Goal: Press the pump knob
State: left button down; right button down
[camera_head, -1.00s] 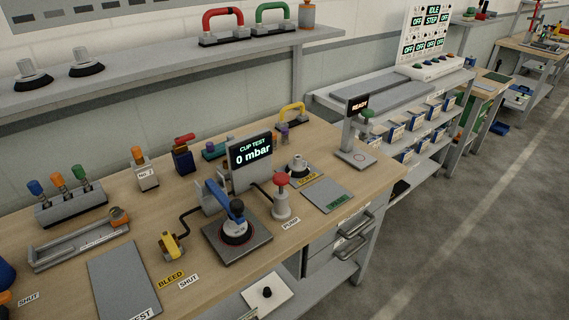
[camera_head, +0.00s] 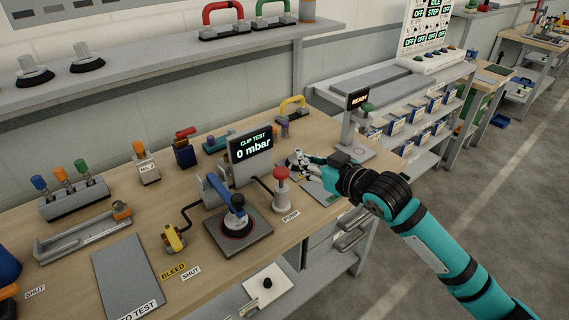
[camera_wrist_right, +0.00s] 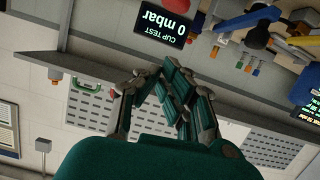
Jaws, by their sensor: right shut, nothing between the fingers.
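The pump knob (camera_head: 281,173) is a red mushroom cap on a grey cylindrical body, upright on the wooden bench by the PUMP label (camera_head: 291,216). Part of a red shape at the top edge of the right wrist view (camera_wrist_right: 197,20) may be the same knob. My right gripper (camera_head: 297,161) reaches in from the right, just behind and right of the knob, apart from it as far as I can see. Its fingers are closed and empty, and they also show in the right wrist view (camera_wrist_right: 165,80). My left gripper is not in view.
The CUP TEST display (camera_head: 250,147) reads 0 mbar behind the knob. A blue-handled suction cup (camera_head: 237,215) stands on a grey plate left of it. A yellow bleed valve (camera_head: 173,238) is further left. The READY post (camera_head: 347,130) stands behind my right wrist.

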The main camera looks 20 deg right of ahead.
jog(key=shift+w, duration=0.1)
jog(key=p, duration=0.3)
send_over(284, 173)
notch_tip(284, 173, down, 3)
jog(key=shift+w+a+r, duration=0.1)
jog(key=shift+a+r, duration=0.05)
notch_tip(284, 173, down, 3)
jog(key=shift+r, duration=0.1)
jog(key=shift+s+d+f, duration=0.2)
jog(key=shift+d+f, duration=0.05)
jog(key=shift+f, duration=0.4)
